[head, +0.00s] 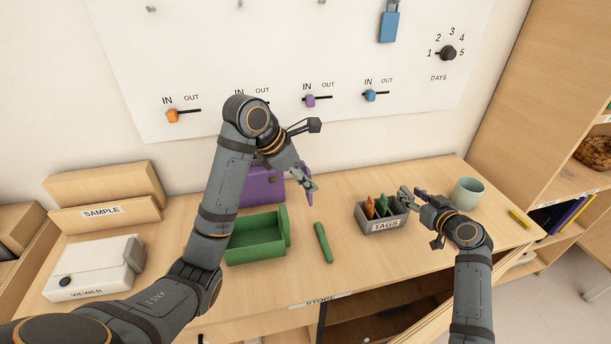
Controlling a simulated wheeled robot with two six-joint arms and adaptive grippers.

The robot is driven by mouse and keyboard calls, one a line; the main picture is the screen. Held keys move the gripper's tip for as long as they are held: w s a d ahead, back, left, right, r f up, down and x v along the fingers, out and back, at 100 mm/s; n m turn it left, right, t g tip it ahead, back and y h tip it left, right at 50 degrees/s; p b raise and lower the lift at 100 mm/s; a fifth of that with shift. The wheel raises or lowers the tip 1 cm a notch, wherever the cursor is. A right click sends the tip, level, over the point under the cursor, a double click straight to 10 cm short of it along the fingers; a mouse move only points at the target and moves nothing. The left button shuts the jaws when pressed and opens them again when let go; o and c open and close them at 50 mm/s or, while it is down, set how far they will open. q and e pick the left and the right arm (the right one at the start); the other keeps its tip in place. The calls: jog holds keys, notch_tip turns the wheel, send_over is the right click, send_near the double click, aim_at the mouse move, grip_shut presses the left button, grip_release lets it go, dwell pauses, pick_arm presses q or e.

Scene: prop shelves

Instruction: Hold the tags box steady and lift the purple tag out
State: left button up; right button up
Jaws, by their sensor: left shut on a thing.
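The grey tags box (385,225), with a TAGS label, sits on the worktop right of centre. An orange tag (370,207) and a green tag (381,206) stand in it.
An open green box (255,238) and a loose green stick (323,243) lie left of the tags box. A pale green mug (467,192) stands close beyond my right gripper. A white viewer (95,268) is far left.

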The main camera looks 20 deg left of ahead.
jog(key=v, duration=1.2)
